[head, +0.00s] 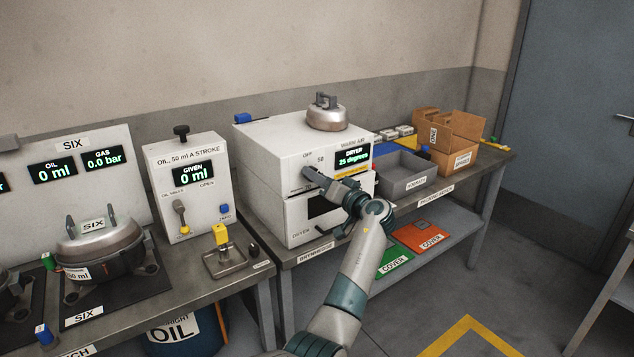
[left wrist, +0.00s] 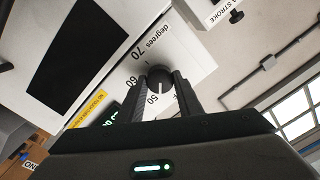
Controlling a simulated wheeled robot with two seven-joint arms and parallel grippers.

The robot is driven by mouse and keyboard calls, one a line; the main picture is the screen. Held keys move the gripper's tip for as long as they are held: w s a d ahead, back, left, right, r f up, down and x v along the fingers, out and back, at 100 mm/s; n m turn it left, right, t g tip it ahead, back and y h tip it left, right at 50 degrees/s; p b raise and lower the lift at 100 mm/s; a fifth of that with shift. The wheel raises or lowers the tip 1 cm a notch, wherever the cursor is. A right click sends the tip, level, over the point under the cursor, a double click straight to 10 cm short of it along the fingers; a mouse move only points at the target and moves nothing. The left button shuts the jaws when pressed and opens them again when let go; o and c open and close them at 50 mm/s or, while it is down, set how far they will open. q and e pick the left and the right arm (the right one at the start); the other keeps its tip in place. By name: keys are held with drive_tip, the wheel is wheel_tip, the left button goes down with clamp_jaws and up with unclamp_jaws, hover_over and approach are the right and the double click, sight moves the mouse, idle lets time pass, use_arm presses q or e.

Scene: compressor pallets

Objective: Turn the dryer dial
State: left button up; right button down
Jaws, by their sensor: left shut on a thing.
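The white line on the dial points toward the 50 side. My left gripper (left wrist: 160,88) is shut on the dial, one finger on each side. In the head view my left gripper (head: 318,183) is at the dryer's front and mostly hides the dial. My right gripper is not in view.
A metal lidded vessel (head: 327,113) stands on the dryer. A grey tray (head: 405,178) and cardboard box (head: 450,140) are on the right. Green and orange covers (head: 420,236) lie on the lower shelf.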

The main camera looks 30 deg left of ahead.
use_arm(q)
drive_tip(key=shift+m+p, duration=3.05)
drive_tip(key=shift+m, duration=4.55)
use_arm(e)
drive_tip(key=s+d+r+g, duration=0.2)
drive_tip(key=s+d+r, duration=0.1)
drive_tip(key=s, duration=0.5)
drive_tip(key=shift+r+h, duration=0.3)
use_arm(q)
drive_tip(key=o, duration=1)
drive_tip(key=shift+a+f, duration=0.1)
drive_tip(key=shift+f, duration=0.05)
drive_tip(key=shift+o, duration=0.2)
